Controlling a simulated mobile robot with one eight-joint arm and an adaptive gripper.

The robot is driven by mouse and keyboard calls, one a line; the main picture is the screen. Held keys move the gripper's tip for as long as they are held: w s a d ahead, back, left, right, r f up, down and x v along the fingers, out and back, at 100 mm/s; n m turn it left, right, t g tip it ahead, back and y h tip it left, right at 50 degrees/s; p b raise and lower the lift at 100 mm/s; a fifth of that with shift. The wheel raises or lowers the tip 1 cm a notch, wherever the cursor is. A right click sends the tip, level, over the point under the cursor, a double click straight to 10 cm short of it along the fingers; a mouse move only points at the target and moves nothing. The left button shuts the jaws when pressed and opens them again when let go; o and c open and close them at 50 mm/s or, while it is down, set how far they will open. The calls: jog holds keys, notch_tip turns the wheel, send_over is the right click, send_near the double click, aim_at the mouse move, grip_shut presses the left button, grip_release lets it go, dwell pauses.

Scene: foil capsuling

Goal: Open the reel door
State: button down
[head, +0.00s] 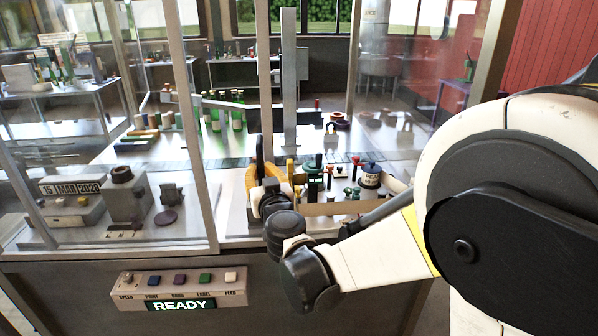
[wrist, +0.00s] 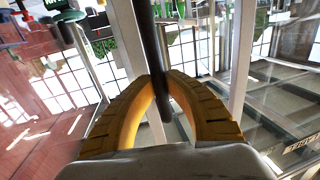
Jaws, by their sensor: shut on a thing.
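My gripper (head: 262,172) is near the middle of the head view, in front of the glass-sided machine. Its yellow fingers with dark ribbed pads also show in the wrist view (wrist: 166,88). They are shut on a dark upright bar (wrist: 147,35), which looks like a door handle. The bar shows in the head view as a thin black piece (head: 260,148) just above the fingers. My wrist hides its lower part. I cannot tell which glass panel the bar belongs to, or whether the reel door stands open.
A shallow tray (head: 322,209) with small tools and a labelled reel-like pot (head: 371,175) lies right of my gripper. Green bottles (head: 215,112) stand behind. A framed glass panel (head: 150,130) is at left. A button panel (head: 180,290) reads READY below.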

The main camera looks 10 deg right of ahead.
jog(key=w+a, duration=0.1)
jog(key=a, duration=0.8)
jog(key=shift+a+b, duration=0.3)
jog(key=shift+a, duration=0.05)
jog(key=c, duration=1.4)
grip_release()
jog(key=s+d, duration=0.1)
jog(key=s, duration=1.1)
jog(key=shift+d, duration=0.1)
